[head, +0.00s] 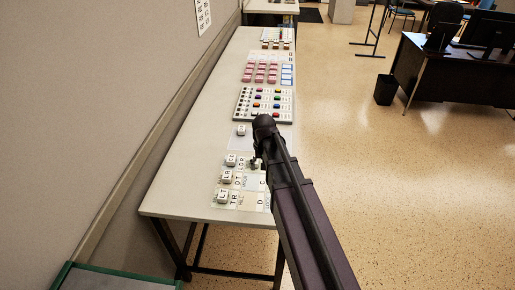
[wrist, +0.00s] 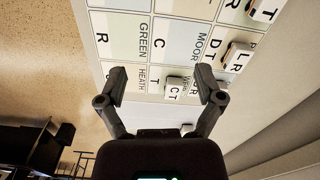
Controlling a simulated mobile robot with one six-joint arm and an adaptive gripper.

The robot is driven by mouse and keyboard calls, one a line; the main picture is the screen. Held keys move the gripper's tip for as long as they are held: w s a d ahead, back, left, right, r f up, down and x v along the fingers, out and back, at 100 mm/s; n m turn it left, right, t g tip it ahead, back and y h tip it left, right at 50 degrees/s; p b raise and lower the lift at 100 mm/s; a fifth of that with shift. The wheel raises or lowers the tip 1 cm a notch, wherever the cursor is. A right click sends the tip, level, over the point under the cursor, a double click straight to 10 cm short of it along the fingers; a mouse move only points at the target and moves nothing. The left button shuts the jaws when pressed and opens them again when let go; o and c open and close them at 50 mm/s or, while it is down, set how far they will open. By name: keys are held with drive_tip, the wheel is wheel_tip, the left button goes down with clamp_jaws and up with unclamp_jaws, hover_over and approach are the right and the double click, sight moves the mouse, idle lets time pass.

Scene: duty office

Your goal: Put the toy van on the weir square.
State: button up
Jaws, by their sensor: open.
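The board of labelled squares (head: 250,203) lies on the near end of the long table. In the wrist view, the lettering on the board (wrist: 122,55) includes "GREEN HEATH" and "MOOR"; I cannot make out a weir square. Small pieces with white lettered tops stand on the board: LT (head: 222,197), LR (head: 227,177) and, in the wrist view, CT (wrist: 173,88). I cannot tell which piece is the toy van. My gripper (wrist: 160,78) is open and empty above the board, its fingers on either side of the CT piece. In the head view, my arm hides part of the board.
Another white-topped piece (head: 241,130) stands on a plain pale sheet beyond the board. The wall borders the table's left side. Open floor lies right.

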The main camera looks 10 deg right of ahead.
drive_tip(key=s+n, duration=0.1)
drive_tip(key=s, duration=1.2)
drive_tip(key=shift+n, duration=0.3)
